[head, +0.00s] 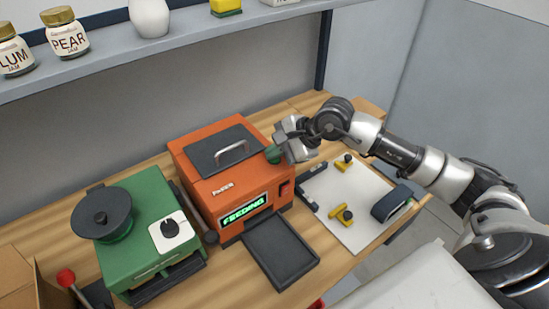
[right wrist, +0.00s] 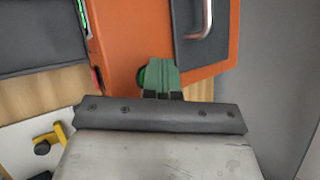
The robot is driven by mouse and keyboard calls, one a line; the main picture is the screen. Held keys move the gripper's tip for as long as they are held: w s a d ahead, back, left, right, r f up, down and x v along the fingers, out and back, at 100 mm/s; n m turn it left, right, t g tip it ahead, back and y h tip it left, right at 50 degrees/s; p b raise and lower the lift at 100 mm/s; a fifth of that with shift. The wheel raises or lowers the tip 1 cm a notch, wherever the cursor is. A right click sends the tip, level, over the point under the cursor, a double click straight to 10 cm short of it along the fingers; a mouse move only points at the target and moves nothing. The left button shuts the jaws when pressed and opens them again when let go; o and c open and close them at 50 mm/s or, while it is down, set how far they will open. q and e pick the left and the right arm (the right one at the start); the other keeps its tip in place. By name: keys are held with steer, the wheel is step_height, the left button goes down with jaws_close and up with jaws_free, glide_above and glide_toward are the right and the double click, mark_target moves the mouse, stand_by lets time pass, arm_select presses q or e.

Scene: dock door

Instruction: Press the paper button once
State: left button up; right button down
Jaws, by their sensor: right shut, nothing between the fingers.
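The orange machine (head: 212,180) stands on the wooden bench, with a label that seems to read PAPER and a lit green display (head: 245,210) reading FEEDING. My left gripper is out of view.
A green machine (head: 150,230) with a dark round top stands left of the orange one. A dark tray (head: 280,250) juts out in front. A white board (head: 352,225) with yellow pieces and a dark block lies right. A shelf with jars (head: 68,38) runs above.

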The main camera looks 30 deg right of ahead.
mark_target(275, 161)
stand_by(0.4)
steer(key=shift+r, duration=0.85)
steer(key=shift+r+p, duration=1.25)
steer(key=shift+r, duration=1.15)
